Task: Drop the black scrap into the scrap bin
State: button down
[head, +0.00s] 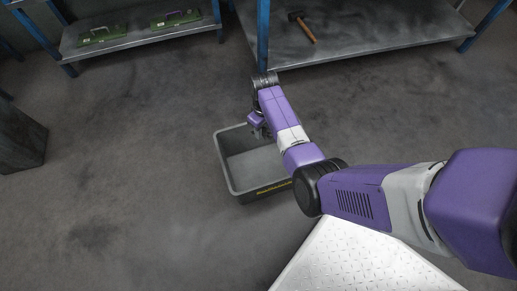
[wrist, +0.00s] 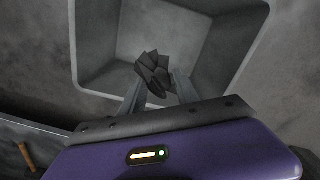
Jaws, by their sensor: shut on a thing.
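The black scrap (wrist: 153,73) is a dark, crumpled, jagged piece in the wrist view. My gripper (wrist: 156,88) is shut on it, with one finger on each side. The scrap bin (head: 225,168) is a grey open box on the floor in the head view, with yellow lettering on its near side. It also shows in the wrist view (wrist: 92,50), behind and around the scrap. The scrap is held over the bin's opening. In the head view my gripper (head: 257,131) is at the bin's far rim, and the scrap is hard to make out there.
A metal shelf (head: 370,45) with blue posts stands beyond the bin and holds a hammer (head: 302,27). Another shelf (head: 140,38) at the upper left holds two green moulds. A dark block (head: 18,138) stands at the left edge. The floor left of the bin is clear.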

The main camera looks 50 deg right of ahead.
aim_at(269, 134)
jog(key=s, duration=0.1)
jog(key=f, duration=0.1)
jog(key=s, duration=0.1)
jog(key=shift+s+d+f+p, duration=0.2)
jog(key=shift+s+d+p, duration=0.05)
jog(key=shift+s+p, duration=0.15)
notch_tip(269, 134, down, 6)
jog(key=b, duration=0.6)
jog(key=shift+f, duration=0.2)
jog(key=shift+s, duration=0.1)
jog(key=c, duration=0.8)
grip_release()
notch_tip(269, 134, up, 8)
jog(key=p, duration=0.3)
